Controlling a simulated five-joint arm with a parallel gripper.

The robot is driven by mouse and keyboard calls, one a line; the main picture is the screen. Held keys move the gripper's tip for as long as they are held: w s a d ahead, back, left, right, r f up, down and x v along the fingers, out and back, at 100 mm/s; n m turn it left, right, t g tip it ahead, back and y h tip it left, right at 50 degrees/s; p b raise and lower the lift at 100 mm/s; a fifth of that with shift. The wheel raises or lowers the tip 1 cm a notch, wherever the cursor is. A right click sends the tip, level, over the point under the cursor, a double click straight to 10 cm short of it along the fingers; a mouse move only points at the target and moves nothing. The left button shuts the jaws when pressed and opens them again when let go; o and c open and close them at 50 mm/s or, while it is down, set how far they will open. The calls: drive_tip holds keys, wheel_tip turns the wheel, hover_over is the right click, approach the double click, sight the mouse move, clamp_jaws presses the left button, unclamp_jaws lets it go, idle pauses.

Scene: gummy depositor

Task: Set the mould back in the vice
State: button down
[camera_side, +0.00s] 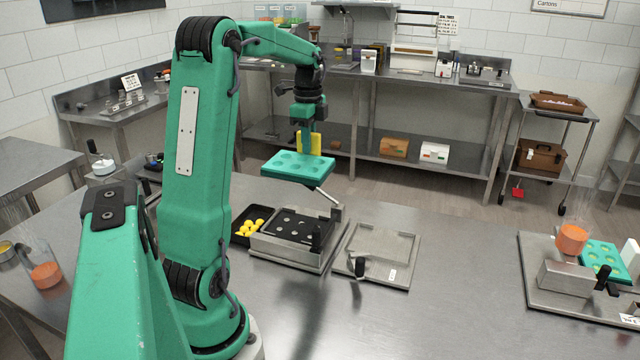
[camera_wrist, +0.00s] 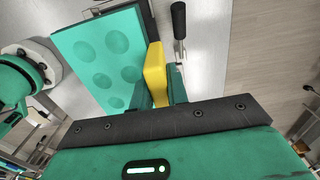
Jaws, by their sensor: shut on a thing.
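The teal mould (camera_side: 297,165), a flat block with several round cavities, hangs roughly level above the bench; it also shows in the wrist view (camera_wrist: 100,60). A yellow upright tab (camera_side: 316,144) stands at its edge. My gripper (camera_side: 305,135) is shut on this tab; in the wrist view the fingers (camera_wrist: 157,88) lie on both sides of it. The cavities look empty. Below the mould is a fixture with a black perforated top (camera_side: 292,228). I cannot tell for certain which fixture is the vice.
A black tray (camera_side: 240,238) with yellow pieces adjoins the perforated fixture. At the far right stands a station (camera_side: 545,300) with an orange-filled funnel (camera_side: 572,238) and another teal mould (camera_side: 603,257). The bench between it and the grey plate is clear.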

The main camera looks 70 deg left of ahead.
drive_tip(key=w+d+f, duration=0.5)
drive_tip(key=w+d, duration=0.1)
drive_tip(key=w, duration=0.2)
drive_tip(key=w+d+f, duration=0.6)
drive_tip(key=w, duration=0.3)
drive_tip(key=shift+w+d, duration=0.15)
drive_tip(key=shift+w, duration=0.05)
drive_tip(key=shift+f, duration=0.25)
drive_tip(key=shift+f, duration=2.95)
drive_tip(key=shift+f, duration=0.8)
drive_tip(key=c, duration=1.3)
unclamp_jaws()
